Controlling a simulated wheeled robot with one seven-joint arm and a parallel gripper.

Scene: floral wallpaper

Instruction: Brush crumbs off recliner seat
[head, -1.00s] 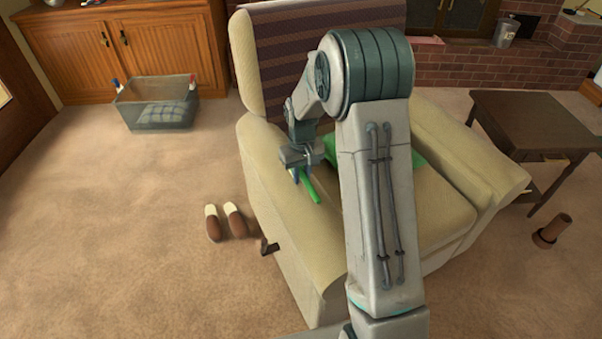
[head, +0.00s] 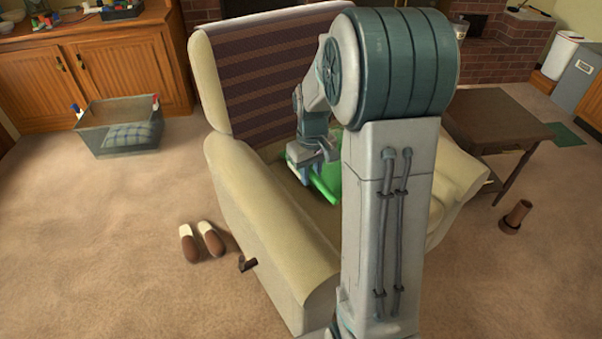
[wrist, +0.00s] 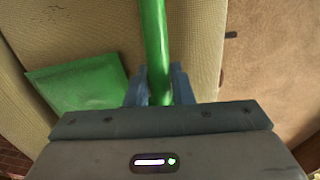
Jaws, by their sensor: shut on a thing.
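The cream recliner (head: 265,230) stands in the middle of the head view, its seat largely hidden by my arm. My gripper (head: 309,172) is over the recliner, near the inner side of its left armrest. In the wrist view my gripper (wrist: 160,88) is shut on a green handle (wrist: 155,40), which runs out past the top edge. The handle also shows in the head view (head: 326,191); a brush head cannot be made out. A flat green square-cornered thing (wrist: 80,82) lies on the seat beside the armrest. I can make out no crumbs.
A striped throw (head: 270,75) covers the backrest. Slippers (head: 203,243) and a recliner lever (head: 247,263) are at left. A grey basket (head: 120,138) stands farther back. A dark side table (head: 490,125) and a brown cylinder (head: 516,216) are at right.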

